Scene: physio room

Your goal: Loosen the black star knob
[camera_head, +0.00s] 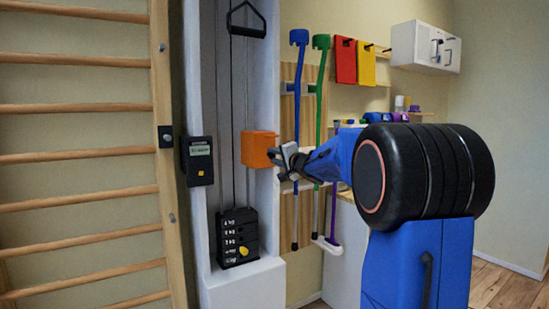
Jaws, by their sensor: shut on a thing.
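An orange block (257,149) sits on the white upright of a cable weight machine, near the middle of the head view. My gripper (279,156) reaches in from the right and is at the block's right side. It is shut on a small dark thing there, which I take to be the black star knob (273,155). The fingers cover most of the knob, so its lobes and how far it is turned cannot be seen.
A black display box (197,161) is on the left of the upright. Below is a black weight stack (238,237) with a yellow pin. Wooden wall bars (75,107) stand left. Blue (297,130) and green (319,130) crutch-like sticks hang close behind my gripper.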

